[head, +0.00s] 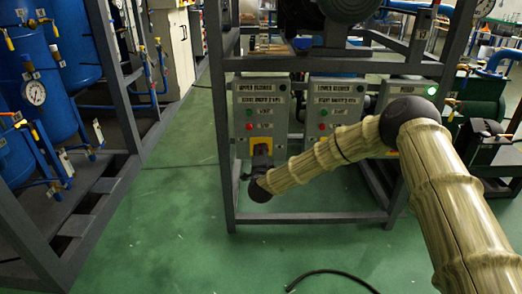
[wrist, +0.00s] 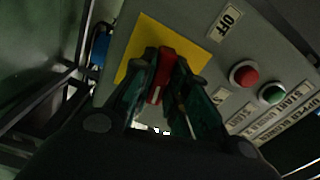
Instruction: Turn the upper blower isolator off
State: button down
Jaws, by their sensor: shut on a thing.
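The upper blower box (head: 243,103) is the left grey panel in the head view, with its label across the top. Its isolator has a red handle (wrist: 165,69) on a yellow plate (wrist: 142,36); the plate also shows in the head view (head: 262,142). My gripper (wrist: 164,76) is shut on the red handle, one dark finger on each side. An OFF label (wrist: 229,20) lies beyond the yellow plate in the wrist view. In the head view my gripper (head: 262,163) covers the handle and the lower part of the plate.
A red button (wrist: 243,74) and a green button (wrist: 271,94) sit beside the isolator. A similar lower blower box (head: 335,100) stands to the right, partly behind my arm. Grey frame posts (head: 226,170) surround the boxes. Green floor (head: 165,205) is open in front.

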jog(key=shift+n+p, duration=3.4)
jog(key=shift+n, duration=4.4)
jog(key=c, duration=1.4)
grip_release()
